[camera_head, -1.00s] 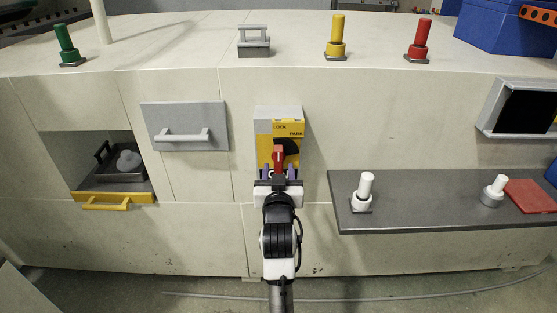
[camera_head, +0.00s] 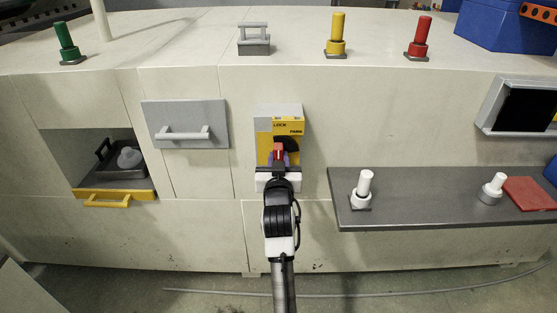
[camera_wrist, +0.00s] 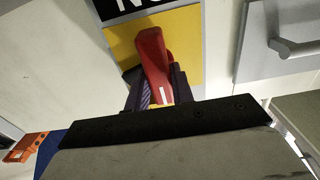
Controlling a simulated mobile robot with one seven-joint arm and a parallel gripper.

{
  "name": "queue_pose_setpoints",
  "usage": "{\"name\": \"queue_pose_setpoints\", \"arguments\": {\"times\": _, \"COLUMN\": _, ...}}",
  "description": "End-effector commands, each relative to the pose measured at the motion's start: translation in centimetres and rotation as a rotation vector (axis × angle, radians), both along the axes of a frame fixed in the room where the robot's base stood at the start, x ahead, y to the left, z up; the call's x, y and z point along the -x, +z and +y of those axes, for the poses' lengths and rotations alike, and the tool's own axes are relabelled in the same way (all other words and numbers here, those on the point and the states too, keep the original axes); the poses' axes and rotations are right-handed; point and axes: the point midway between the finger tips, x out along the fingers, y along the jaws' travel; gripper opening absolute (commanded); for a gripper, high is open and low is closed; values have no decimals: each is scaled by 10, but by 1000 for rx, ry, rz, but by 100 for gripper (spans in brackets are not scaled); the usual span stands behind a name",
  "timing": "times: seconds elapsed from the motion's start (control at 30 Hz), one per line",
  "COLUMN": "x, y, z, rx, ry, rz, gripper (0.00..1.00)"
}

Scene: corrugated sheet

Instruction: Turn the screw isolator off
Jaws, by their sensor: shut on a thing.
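The screw isolator (camera_head: 264,125) is a grey and yellow box on the front of the pale cabinet, marked LOCK and PARK, with a black round part. Its red handle (camera_head: 278,150) shows just above my gripper (camera_head: 278,160). In the wrist view the red handle (camera_wrist: 153,62) runs down between the two purple fingers of my gripper (camera_wrist: 157,90), in front of the yellow plate (camera_wrist: 122,45). My gripper is shut on the red handle. The handle's lower end and part of the yellow face are hidden by my gripper and arm.
A grey shelf (camera_head: 430,212) with two white knobs and a red pad (camera_head: 528,193) juts out at right. A grey drawer (camera_head: 186,124) and an open recess with a yellow-handled tray (camera_head: 108,198) are at left. Green, yellow and red posts stand on top.

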Motion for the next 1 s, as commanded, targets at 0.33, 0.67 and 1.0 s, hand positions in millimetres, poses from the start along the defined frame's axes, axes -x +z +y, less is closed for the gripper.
{"name": "queue_pose_setpoints", "arguments": {"times": 0.33, "x": 0, "y": 0, "z": 1, "rx": 54, "ry": 0, "rz": 0, "gripper": 1}}
{"name": "queue_pose_setpoints", "arguments": {"times": 0.67, "x": 0, "y": -1, "z": 3, "rx": 289, "ry": 1, "rz": 0, "gripper": 1}}
{"name": "queue_pose_setpoints", "arguments": {"times": 1.0, "x": 0, "y": -2, "z": 5, "rx": 612, "ry": 0, "rz": -1, "gripper": 1}}
